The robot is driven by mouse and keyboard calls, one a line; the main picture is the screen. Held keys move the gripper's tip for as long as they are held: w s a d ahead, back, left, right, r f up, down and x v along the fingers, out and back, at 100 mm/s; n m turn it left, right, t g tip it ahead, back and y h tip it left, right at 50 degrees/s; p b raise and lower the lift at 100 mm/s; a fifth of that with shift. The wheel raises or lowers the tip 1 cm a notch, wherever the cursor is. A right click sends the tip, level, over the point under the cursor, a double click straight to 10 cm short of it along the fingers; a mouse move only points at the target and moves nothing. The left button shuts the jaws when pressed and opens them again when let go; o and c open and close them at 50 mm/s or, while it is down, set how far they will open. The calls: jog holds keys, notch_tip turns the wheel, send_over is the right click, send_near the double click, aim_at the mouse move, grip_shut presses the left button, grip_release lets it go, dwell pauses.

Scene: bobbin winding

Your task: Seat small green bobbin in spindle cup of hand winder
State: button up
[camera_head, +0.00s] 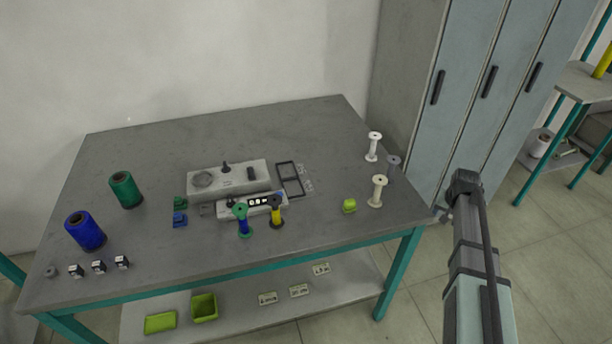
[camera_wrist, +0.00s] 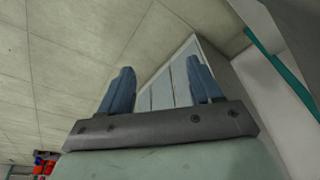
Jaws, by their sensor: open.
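A small lime-green piece (camera_head: 349,206), too small to identify surely as the bobbin, sits near the table's front right. A green-flanged bobbin with blue winding (camera_head: 243,222) stands at the front middle, beside a black-flanged one with yellow winding (camera_head: 277,213). A pale grey unit (camera_head: 235,180) with a round recess and dark knobs lies behind them and looks like the winder; I cannot make out its spindle cup surely. My gripper (camera_wrist: 160,68) is open and empty in the wrist view, its two blue fingers apart, away from the table objects.
Green (camera_head: 126,190) and blue (camera_head: 85,231) spools stand at left on the table (camera_head: 310,128). White (camera_head: 374,147), grey (camera_head: 393,167) and cream (camera_head: 377,191) bobbins stand at right. A black frame (camera_head: 290,179) lies beside the unit. Lockers (camera_head: 480,80) stand behind right. The table's back is clear.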

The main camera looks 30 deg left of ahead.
jog(key=w+a+r+m+t+y, duration=0.15)
jog(key=w+a+r, duration=0.35)
jog(key=a+r, duration=0.5)
jog(key=s+a+r+m+t+y, duration=0.1)
jog(key=a+r+m, duration=0.1)
jog(key=a+r, duration=0.65)
jog(key=s+a+r+m+t+y, duration=0.1)
jog(key=s+a+r+m, duration=0.1)
jog(key=a+r, duration=0.6)
jog(key=n+g+h, duration=0.4)
jog(key=n+g, duration=0.2)
jog(key=n, duration=0.8)
send_over(240, 209)
jog(key=shift+w+f, duration=0.1)
jog(key=shift+w, duration=0.1)
jog(key=shift+s+f, duration=0.15)
jog(key=shift+s, duration=0.1)
jog(key=shift+f, duration=3.65)
jog(key=c, duration=0.7)
jog(key=shift+o, duration=0.2)
jog(key=shift+r, duration=0.15)
